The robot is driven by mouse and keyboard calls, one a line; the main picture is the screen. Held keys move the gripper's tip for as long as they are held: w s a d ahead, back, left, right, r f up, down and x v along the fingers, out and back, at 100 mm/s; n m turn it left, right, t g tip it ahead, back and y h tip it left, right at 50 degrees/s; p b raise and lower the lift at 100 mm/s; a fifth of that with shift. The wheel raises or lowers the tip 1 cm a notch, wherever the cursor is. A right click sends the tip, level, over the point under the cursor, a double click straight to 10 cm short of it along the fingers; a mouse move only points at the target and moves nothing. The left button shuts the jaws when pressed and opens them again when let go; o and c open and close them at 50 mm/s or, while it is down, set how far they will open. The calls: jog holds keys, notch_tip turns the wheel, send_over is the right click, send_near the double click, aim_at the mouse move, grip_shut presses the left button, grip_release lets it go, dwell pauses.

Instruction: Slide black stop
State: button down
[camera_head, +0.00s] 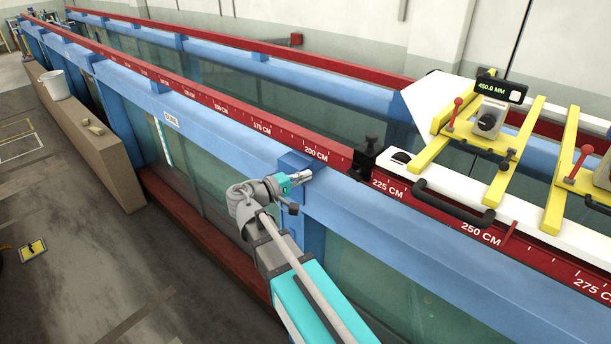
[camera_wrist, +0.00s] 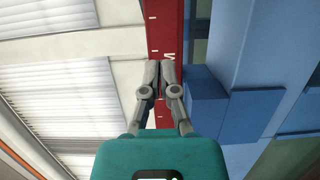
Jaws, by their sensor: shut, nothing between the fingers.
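The black stop (camera_head: 366,158) sits on the red rail (camera_head: 261,128) with the centimetre scale, between the 200 and 225 cm marks. A knob stands on its top. My gripper (camera_head: 309,174) is beside the blue upper beam, left of the stop and a little lower in the head view, apart from it. In the wrist view my gripper (camera_wrist: 159,64) is shut and empty, its fingertips together in front of the red rail (camera_wrist: 165,22). The stop does not show in the wrist view.
A white carriage (camera_head: 455,188) with a black handle (camera_head: 453,203) and yellow frames stands on the rails just right of the stop. A blue post top (camera_head: 296,160) is close to my gripper. The rail left of the stop looks clear.

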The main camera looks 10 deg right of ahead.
jog(key=s+d+f+y+b, duration=0.1)
jog(key=f, duration=0.2)
jog(key=d+f+g+y+b, duration=0.1)
jog(key=f+b, duration=0.1)
jog(key=f, duration=0.2)
jog(key=s+d+f+m+g+y+b, duration=0.1)
jog(key=d+f, duration=0.1)
jog(key=f, duration=0.1)
jog(key=shift+s+f, duration=0.15)
jog(key=shift+s, duration=0.2)
jog(key=s+a+f+m+g+y+b, duration=0.1)
jog(key=s+f+y+b, duration=0.2)
jog(key=f, duration=0.5)
jog(key=s+f+m+g+y+b, duration=0.1)
jog(key=s+f+y+b, duration=0.3)
jog(key=f, duration=0.5)
jog(key=s+a+f+m+g+y+b, duration=0.1)
jog(key=s+f+y+b, duration=0.3)
jog(key=f, duration=0.5)
jog(key=g+y+b, duration=0.1)
jog(key=y+b, duration=0.1)
jog(key=shift+a+g+y+b, duration=0.3)
jog(key=shift+b, duration=0.1)
jog(key=shift+a, duration=0.1)
